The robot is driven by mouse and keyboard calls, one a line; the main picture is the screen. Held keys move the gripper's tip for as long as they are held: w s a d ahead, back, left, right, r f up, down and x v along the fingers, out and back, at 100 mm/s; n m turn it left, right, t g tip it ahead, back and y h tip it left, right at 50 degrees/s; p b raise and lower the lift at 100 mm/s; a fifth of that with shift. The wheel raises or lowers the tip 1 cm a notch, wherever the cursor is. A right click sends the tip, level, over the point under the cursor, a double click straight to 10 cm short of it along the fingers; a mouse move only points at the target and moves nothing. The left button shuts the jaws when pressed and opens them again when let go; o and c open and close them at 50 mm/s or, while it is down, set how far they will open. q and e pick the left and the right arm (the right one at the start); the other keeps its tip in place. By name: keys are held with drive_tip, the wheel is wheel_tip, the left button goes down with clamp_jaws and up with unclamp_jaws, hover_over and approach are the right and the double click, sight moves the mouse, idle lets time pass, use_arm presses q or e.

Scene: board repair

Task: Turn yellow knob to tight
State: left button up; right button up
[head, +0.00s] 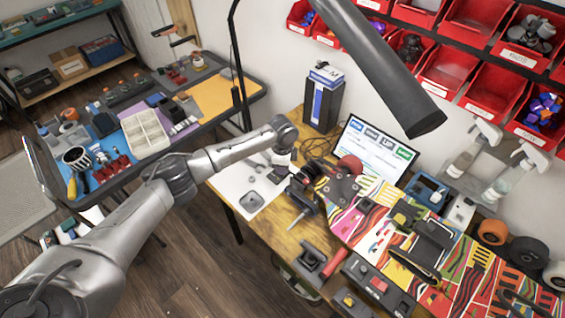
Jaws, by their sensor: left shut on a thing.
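A grey metal truck (342,189) and a red wheel (351,164) are just right of the gripper. A small yellow part (400,218) shows on the deck's middle. Another yellow knob-like piece (348,300) sits on a dark block at the bench's front edge. I cannot tell which is the task's yellow knob. My right gripper is not in view.
A dark lamp head (390,75) hangs over the wooden bench (284,236). A laptop-like screen (374,148) and spray bottles (510,176) stand behind the deck. Red bins (480,22) line the wall. Dark blocks (312,258) lie along the front edge.

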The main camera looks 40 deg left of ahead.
use_arm(q)
drive_tip(key=o, duration=0.9)
drive_tip(key=shift+r, duration=0.1)
wheel_tip(320, 180, up, 14)
drive_tip(key=shift+f+p, duration=0.15)
drive_tip(key=shift+p, duration=0.5)
